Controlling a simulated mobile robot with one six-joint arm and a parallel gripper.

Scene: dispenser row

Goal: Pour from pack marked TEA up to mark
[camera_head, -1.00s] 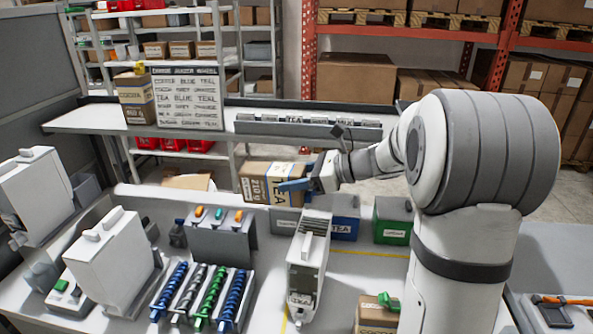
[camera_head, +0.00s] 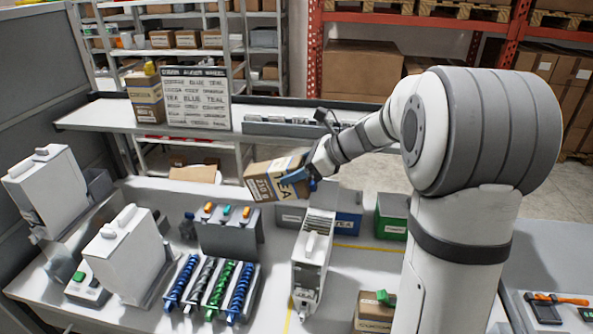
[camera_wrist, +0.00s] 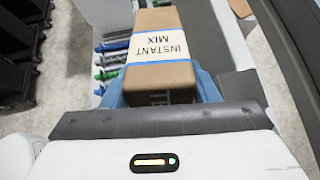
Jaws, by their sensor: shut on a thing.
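The brown pack marked TEA (camera_head: 268,180) is held in the air above the bench, tilted, left of my arm. My gripper (camera_head: 301,183) is shut on it, with a blue finger on its near right side. In the wrist view the pack (camera_wrist: 160,82) sits between my blue fingers (camera_wrist: 160,92) and shows a white INSTANT MIX label and a blue band. A white upright canister (camera_head: 312,262) with a slotted top stands below and right of the pack. Its inside and any fill mark cannot be made out. No stream from the pack is visible.
A blue bin marked TEA (camera_head: 348,226) and a green bin (camera_head: 391,216) stand behind the canister. Several coloured augers (camera_head: 210,287) lie to its left. White dispensers (camera_head: 124,252) stand further left. A box with a green clip (camera_head: 374,312) is at front right. A chart (camera_head: 196,97) stands on the back shelf.

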